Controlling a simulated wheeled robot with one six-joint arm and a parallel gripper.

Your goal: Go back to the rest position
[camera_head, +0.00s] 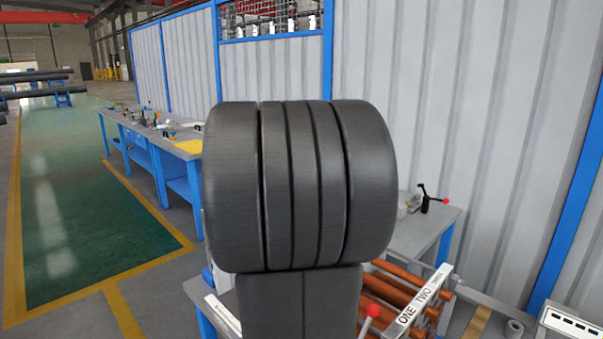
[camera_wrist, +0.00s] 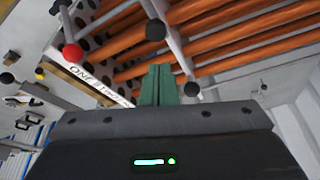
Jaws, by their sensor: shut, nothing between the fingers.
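My gripper (camera_wrist: 159,74) shows in the wrist view with its two green fingers pressed together and nothing between them. Behind the fingers lie several long orange tubes (camera_wrist: 220,42) of the shell assembly. Lever knobs, one red (camera_wrist: 72,52) and several black (camera_wrist: 155,30), appear around the fingertips. I cannot tell how far the fingers are from them. In the head view, my dark arm link fills the middle and hides the gripper. The orange tubes (camera_head: 402,284) also show at its lower right.
A white strip marked ONE TWO (camera_head: 424,300) lies by the tubes. A red-knobbed lever (camera_head: 373,311) rises close to my arm. A blue-legged workbench (camera_head: 139,132) runs along the left wall. A grey table (camera_head: 420,230) stands behind at right. The green floor (camera_head: 75,220) at left is clear.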

